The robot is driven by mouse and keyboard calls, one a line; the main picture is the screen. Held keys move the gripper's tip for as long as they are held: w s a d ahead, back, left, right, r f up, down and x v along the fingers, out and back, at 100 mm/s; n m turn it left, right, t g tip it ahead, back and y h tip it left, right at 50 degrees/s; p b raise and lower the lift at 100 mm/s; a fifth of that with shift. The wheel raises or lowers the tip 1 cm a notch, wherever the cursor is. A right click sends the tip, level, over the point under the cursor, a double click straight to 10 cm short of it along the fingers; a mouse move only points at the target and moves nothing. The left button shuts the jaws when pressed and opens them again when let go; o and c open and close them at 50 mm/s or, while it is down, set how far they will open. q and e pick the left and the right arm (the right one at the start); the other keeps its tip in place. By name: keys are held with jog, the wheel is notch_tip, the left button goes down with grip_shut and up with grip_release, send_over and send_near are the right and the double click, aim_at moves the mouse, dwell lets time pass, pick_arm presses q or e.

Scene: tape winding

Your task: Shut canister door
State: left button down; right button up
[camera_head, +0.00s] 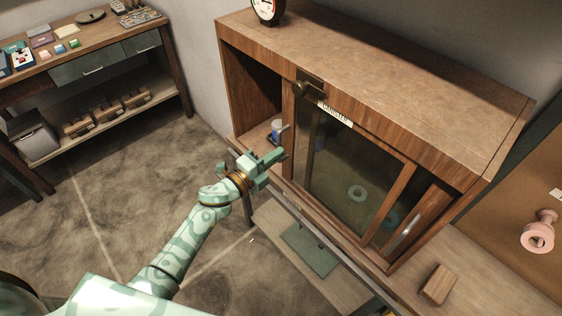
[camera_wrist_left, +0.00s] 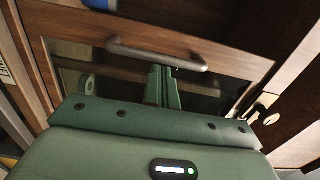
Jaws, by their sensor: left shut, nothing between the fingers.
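The wooden cabinet (camera_head: 390,85) carries a label (camera_head: 335,115) that reads like "CANISTER". Its glass-fronted door (camera_head: 340,165) has a wooden frame and covers the middle of the front. The left end of the cabinet front is open, with a blue and white item (camera_head: 278,128) inside. My left gripper (camera_head: 279,156) is shut and empty at the door's left edge. In the left wrist view, my fingers (camera_wrist_left: 163,85) are close to a grey bar handle (camera_wrist_left: 155,55) on a glass panel; I cannot tell whether they touch it. My right gripper is not in view.
A second grey handle (camera_head: 405,232) is at the cabinet's right end. Ring-shaped rolls (camera_head: 357,192) show through the glass. A brass knob (camera_head: 301,88) sticks out at the top edge. A wooden block (camera_head: 438,285) lies on the ledge at front right. Open floor (camera_head: 110,210) lies left.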

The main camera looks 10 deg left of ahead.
pick_arm(q)
jog(key=w+a+b, duration=0.6)
jog(key=w+a, duration=0.1)
jog(key=a, duration=0.3)
jog(key=w+a+b, duration=0.6)
jog(key=a, duration=0.4)
jog(key=shift+w+a, duration=0.25)
jog(key=shift+w, duration=0.15)
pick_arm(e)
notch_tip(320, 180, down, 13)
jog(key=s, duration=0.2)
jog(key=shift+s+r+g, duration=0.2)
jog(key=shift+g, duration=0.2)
pick_arm(q)
jog(key=shift+r, duration=0.2)
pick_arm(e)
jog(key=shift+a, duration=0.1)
